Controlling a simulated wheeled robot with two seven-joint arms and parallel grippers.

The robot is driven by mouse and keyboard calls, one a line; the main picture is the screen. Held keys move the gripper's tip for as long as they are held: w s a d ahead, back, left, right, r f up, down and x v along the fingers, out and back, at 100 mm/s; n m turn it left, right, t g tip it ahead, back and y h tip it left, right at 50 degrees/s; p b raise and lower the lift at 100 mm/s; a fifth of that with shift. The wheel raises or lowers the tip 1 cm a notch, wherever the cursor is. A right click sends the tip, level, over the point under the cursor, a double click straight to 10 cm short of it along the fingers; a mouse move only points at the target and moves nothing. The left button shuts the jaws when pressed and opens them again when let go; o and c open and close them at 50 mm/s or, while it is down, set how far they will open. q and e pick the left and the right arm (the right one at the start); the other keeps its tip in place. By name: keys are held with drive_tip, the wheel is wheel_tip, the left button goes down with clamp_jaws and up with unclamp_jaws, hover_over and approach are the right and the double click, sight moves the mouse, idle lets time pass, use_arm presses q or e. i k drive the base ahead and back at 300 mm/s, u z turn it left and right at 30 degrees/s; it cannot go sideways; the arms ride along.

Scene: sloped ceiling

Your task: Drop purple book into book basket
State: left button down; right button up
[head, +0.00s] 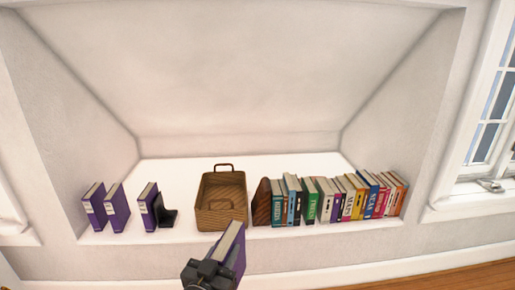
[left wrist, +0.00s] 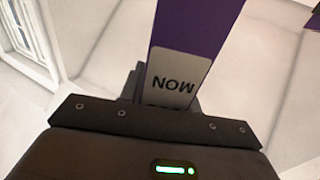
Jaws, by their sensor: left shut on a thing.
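My left gripper (head: 212,270) is shut on a purple book (head: 236,256), held in front of the shelf ledge and below the basket's near edge in the head view. The book's spine with a grey label also shows in the left wrist view (left wrist: 196,30), rising from the jaws. The fingertips are partly hidden behind the gripper body there. The book basket (head: 221,212) is brown, woven and open-topped, with a dark handle at the back; its visible inside looks empty. The held book is apart from the other books. My right gripper is not in view.
More purple books (head: 118,208) stand at the left of the ledge, one beside a black bookend (head: 166,214). Right of the basket, a wooden bookend (head: 262,203) and a row of coloured books (head: 335,199) stand close. The sloped ceiling (head: 240,70) comes down behind. A window (head: 492,125) is at right.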

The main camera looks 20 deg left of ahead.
sight(220, 203)
drive_tip(key=z, duration=0.05)
drive_tip(key=i, duration=0.85)
drive_tip(key=u, duration=0.15)
